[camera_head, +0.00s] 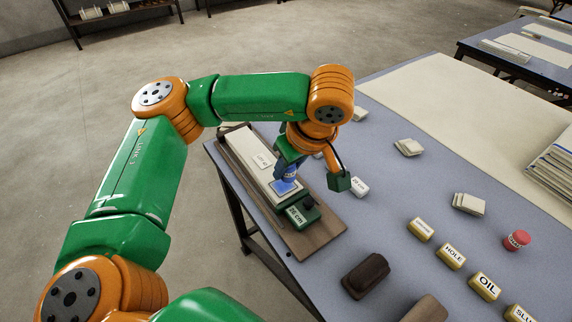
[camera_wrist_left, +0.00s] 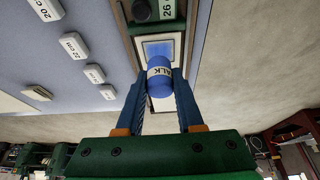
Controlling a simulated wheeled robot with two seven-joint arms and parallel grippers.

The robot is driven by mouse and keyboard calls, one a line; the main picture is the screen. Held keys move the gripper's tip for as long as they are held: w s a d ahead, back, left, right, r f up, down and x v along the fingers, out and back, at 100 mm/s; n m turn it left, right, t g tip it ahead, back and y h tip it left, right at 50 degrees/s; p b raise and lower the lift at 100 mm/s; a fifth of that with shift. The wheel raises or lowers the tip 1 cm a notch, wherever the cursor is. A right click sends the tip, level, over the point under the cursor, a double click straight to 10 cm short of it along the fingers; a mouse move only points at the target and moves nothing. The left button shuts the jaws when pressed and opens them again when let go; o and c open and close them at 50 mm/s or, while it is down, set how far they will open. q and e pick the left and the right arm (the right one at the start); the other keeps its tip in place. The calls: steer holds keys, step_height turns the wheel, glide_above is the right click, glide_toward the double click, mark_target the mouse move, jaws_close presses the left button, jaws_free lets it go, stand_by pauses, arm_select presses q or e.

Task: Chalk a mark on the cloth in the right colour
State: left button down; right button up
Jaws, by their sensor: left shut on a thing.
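My left gripper (camera_head: 288,173) is shut on a blue chalk (camera_wrist_left: 158,78) with a white lettered band. It holds the chalk above a wooden board (camera_head: 322,229) near the table's left edge. A blue square (camera_head: 284,187) lies on the pale cloth strip (camera_head: 256,158) there; in the left wrist view the square (camera_wrist_left: 158,50) has a pale border and sits just beyond the chalk's end. I cannot tell whether chalk and square touch. A red chalk-like piece (camera_head: 517,240) with a pale band stands at the right. My right gripper is not in view.
A dark green block (camera_head: 304,218) marked 26 cm sits beside the blue square. White cm blocks (camera_head: 359,187) lie nearby. Yellow-edged labelled blocks (camera_head: 451,256), a dark brown block (camera_head: 365,276) and folded pale cloths (camera_head: 469,204) are on the table. Bare blue-grey tabletop lies between them.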

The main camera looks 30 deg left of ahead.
arm_select(q)
step_height(320, 180, up, 3)
steer(key=shift+d+p, duration=0.1)
steer(key=shift+p, duration=0.95)
steer(key=shift+r+p, duration=0.3)
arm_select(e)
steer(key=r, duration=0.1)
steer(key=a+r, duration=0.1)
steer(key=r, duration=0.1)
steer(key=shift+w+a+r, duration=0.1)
